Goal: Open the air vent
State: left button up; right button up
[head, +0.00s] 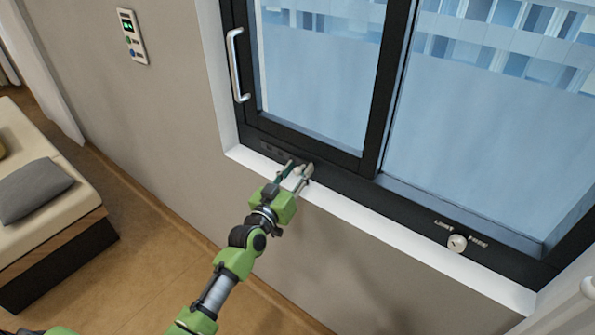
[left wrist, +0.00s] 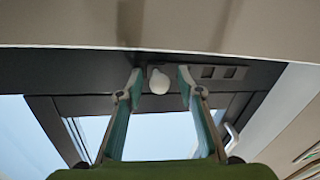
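The air vent is a row of small dark slots (head: 272,150) in the black lower window frame, under the left pane. In the left wrist view the slots (left wrist: 220,72) lie to the right of a round white knob (left wrist: 159,82) on the same frame. My left gripper (head: 299,171) is at the frame, just right of the slots in the head view. In the left wrist view its fingers (left wrist: 158,80) are apart, one on each side of the knob, with gaps showing. In the head view the gripper largely hides the knob. My right gripper is not in view.
A round knob (head: 457,243) marked LIMIT and FREE sits farther right on the frame. The left pane has a vertical handle (head: 236,64). A white sill (head: 400,245) runs below the frame. A wall panel (head: 131,36) and a bed (head: 40,190) are at left.

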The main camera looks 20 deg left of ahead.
pick_arm(q)
jog(key=shift+s, duration=0.1)
grip_shut()
jog(key=shift+s+d+r+p, duration=0.1)
jog(key=shift+s+d+p, duration=0.1)
jog(key=shift+d+p, duration=0.25)
jog(key=shift+s+d+r+p, duration=0.15)
jog(key=shift+d+p, duration=0.15)
jog(key=shift+d, duration=0.2)
jog(key=shift+d+f, duration=0.15)
jog(key=shift+d, duration=0.15)
jog(key=shift+f, duration=0.1)
grip_release()
jog(key=shift+d, duration=0.15)
jog(key=shift+s, duration=0.1)
jog(key=shift+s+a+f, duration=0.1)
jog(key=shift+s+a, duration=0.1)
jog(key=shift+s, duration=0.05)
jog(key=s+a, duration=0.1)
jog(key=s, duration=1)
jog(key=shift+a, duration=0.25)
